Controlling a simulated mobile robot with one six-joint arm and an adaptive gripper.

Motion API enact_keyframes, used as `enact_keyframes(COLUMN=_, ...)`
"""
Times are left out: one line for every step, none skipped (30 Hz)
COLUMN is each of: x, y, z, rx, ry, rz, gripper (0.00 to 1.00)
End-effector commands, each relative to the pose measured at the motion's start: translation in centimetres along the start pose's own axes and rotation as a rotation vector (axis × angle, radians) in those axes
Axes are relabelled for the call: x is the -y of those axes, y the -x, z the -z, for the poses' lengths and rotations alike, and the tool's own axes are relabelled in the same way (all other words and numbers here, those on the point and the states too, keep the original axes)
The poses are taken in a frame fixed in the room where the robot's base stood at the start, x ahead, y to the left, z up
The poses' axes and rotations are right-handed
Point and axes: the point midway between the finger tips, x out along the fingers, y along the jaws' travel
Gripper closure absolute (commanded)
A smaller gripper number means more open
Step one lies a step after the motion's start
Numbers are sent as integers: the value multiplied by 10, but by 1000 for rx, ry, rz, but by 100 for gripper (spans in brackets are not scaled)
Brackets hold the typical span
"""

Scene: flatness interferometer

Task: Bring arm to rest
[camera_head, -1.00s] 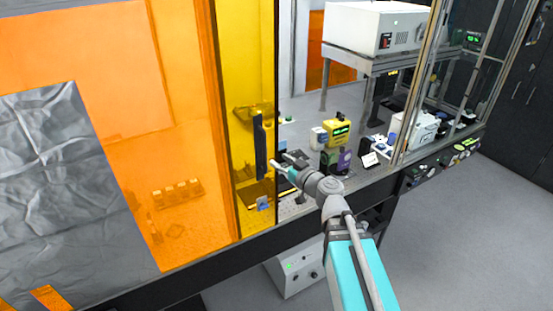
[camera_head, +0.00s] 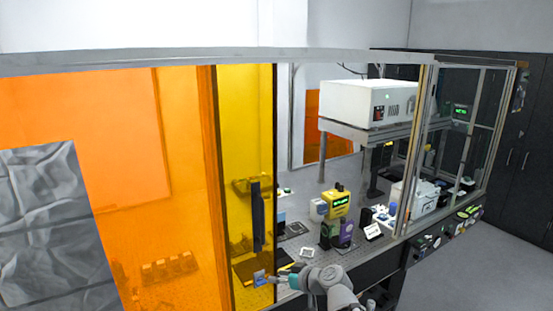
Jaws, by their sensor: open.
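My gripper (camera_head: 264,279) is at the bottom centre of the head view, at the front edge of the bench opening. Its fingers are small and partly lost against the bench and a small blue-and-white tag behind them. It holds nothing that I can make out. My grey wrist and forearm run down to the right, out of the bottom of the picture. The yellow sliding panel (camera_head: 236,130) with its dark vertical handle (camera_head: 257,215) stands just above and left of the gripper. I cannot tell whether the fingers touch the panel.
An orange panel (camera_head: 110,130) covers the left side. Through the opening, the bench (camera_head: 325,265) bears a yellow device (camera_head: 336,203), dark bottles (camera_head: 343,233) and a white card (camera_head: 373,232). A white instrument box (camera_head: 350,103) sits on a raised shelf. Grey floor (camera_head: 450,275) is open at right.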

Motion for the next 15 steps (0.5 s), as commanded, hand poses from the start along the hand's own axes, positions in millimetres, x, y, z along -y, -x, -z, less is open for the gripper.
enact_keyframes(x=-2, y=-4, z=-24, rx=60, ry=-26, rz=2, gripper=46)
enact_keyframes(x=-4, y=-4, z=-35, rx=97, ry=-43, rz=1, gripper=46)
enact_keyframes(x=-5, y=-4, z=-50, rx=148, ry=-68, rz=-3, gripper=46)
enact_keyframes(x=-6, y=-3, z=-60, rx=187, ry=-87, rz=-7, gripper=46)
enact_keyframes(x=-8, y=-2, z=-71, rx=225, ry=-106, rz=-13, gripper=46)
enact_keyframes(x=-10, y=-1, z=-86, rx=277, ry=-134, rz=-25, gripper=46)
enact_keyframes(x=-12, y=0, z=-96, rx=315, ry=-155, rz=-35, gripper=46)
enact_keyframes(x=-14, y=2, z=-107, rx=354, ry=-176, rz=-46, gripper=46)
enact_keyframes(x=-16, y=4, z=-121, rx=406, ry=-205, rz=-65, gripper=46)
enact_keyframes(x=-19, y=7, z=-132, rx=444, ry=-228, rz=-82, gripper=46)
enact_keyframes(x=-21, y=9, z=-142, rx=482, ry=-251, rz=-100, gripper=46)
enact_keyframes(x=-24, y=14, z=-156, rx=533, ry=-282, rz=-127, gripper=46)
enact_keyframes(x=-27, y=17, z=-166, rx=570, ry=-306, rz=-149, gripper=46)
enact_keyframes(x=-30, y=20, z=-176, rx=606, ry=-330, rz=-173, gripper=46)
enact_keyframes(x=-33, y=26, z=-189, rx=655, ry=-362, rz=-208, gripper=46)
